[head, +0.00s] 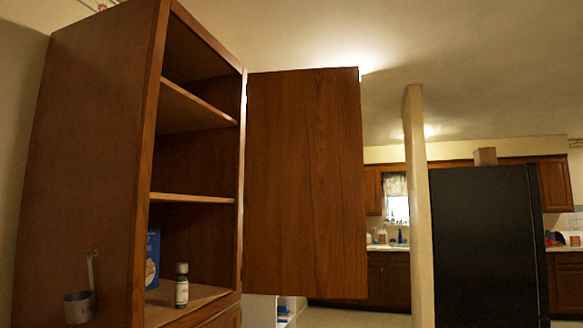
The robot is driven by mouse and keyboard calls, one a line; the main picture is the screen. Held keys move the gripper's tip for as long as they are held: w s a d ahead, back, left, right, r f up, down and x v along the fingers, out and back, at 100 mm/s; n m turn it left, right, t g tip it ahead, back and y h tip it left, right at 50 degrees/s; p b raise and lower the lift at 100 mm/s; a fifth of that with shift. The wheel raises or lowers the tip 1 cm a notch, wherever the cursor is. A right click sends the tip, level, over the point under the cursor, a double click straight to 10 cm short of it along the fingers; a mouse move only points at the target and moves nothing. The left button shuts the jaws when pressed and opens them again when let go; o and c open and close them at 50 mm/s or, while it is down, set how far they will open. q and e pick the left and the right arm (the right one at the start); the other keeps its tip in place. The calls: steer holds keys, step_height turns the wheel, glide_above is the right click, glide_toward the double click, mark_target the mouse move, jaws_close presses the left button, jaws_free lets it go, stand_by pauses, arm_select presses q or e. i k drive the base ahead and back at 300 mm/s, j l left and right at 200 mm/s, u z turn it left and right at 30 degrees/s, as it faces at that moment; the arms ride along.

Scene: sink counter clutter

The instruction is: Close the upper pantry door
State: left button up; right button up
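The upper pantry door (305,185) is a brown wooden panel that stands wide open. It is hinged at the right side of the pantry cabinet (85,165), whose upper compartment is open to view. Inside are bare shelves (190,112). A blue box (153,258) and a small dark bottle with a white label (182,285) stand on the lowest visible shelf. Neither of my grippers shows in the head view.
A metal cup (79,306) hangs on the cabinet's left side. A pale post (418,210) and a black refrigerator (487,245) stand to the right. Kitchen counters (388,247) are farther back. Open floor shows beyond the door's lower edge.

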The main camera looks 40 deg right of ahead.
mark_target(304, 232)
steer(key=l+u, duration=0.4)
steer(key=i+l+u, duration=0.1)
steer(key=l+u, duration=0.5)
steer(key=l, duration=1.75)
steer(key=l+z, duration=0.1)
steer(key=l, duration=0.9)
steer(key=i+l, duration=0.15)
steer(key=l, duration=1.35)
steer(key=k+l, duration=0.1)
steer(key=l, duration=0.4)
steer(key=l+u, duration=0.2)
steer(key=l, duration=0.3)
steer(key=k+l+u, duration=0.1)
steer(key=l+u, duration=0.15)
steer(key=l, duration=0.2)
steer(key=l+u, duration=0.7)
steer(key=j, duration=0.1)
